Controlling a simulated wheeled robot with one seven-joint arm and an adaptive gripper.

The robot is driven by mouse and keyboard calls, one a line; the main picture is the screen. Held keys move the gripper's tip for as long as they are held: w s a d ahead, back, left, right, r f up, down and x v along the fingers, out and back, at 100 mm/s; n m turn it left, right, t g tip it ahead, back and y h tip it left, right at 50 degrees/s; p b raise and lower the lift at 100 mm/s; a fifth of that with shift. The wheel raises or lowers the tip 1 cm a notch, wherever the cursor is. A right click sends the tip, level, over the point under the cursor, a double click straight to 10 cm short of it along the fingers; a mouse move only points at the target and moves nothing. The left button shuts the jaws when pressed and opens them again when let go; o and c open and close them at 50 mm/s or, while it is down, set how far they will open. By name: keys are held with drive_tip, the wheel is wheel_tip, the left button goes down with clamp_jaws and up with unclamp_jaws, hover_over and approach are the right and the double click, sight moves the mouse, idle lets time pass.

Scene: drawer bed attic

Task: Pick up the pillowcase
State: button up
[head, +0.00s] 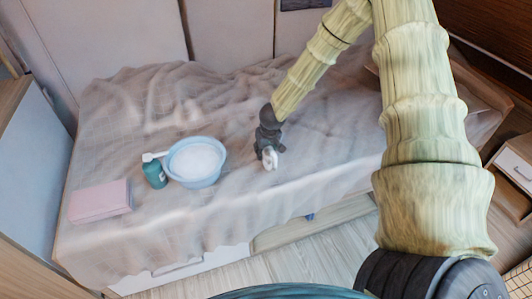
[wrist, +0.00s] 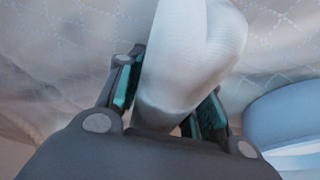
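A pink, flat, block-like thing (head: 100,201) lies at the near left of the bed. It may be the folded pillowcase, but I cannot tell for sure. My gripper (head: 267,150) is low over the middle of the bed, well to the right of the pink thing. In the wrist view, a white, finely ribbed, soft-looking thing (wrist: 190,60) stands between the fingers of my gripper (wrist: 168,90). It also shows as a small white shape in the head view (head: 269,158). The fingers are apart, one on each side of it; whether they press on it is unclear.
A blue basin (head: 207,182) with white contents stands on the rumpled bed cover (head: 240,210), left of my gripper. A teal bottle (head: 155,176) with a white top stands beside it. A drawer (head: 310,222) under the bed is partly open.

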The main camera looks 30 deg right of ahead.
drive_tip(key=c, duration=0.4)
drive_tip(key=shift+r, duration=0.15)
drive_tip(key=shift+r+p, duration=0.8)
drive_tip(key=shift+r, duration=0.95)
drive_tip(key=s+a, duration=0.2)
drive_tip(key=s, duration=0.2)
drive_tip(key=s+a+b, duration=0.1)
drive_tip(key=s+a, duration=0.1)
drive_tip(key=s, duration=0.2)
drive_tip(key=s+a+r+b, duration=0.1)
drive_tip(key=s+a, duration=0.2)
drive_tip(key=s, duration=0.2)
drive_tip(key=o, duration=0.4)
drive_tip(key=shift+s+a+r+b, duration=0.1)
drive_tip(key=shift+s+a+b, duration=0.05)
drive_tip(key=shift+s+b, duration=0.15)
drive_tip(key=shift+s+a, duration=0.15)
drive_tip(key=shift+s, duration=0.1)
drive_tip(key=shift+c, duration=0.2)
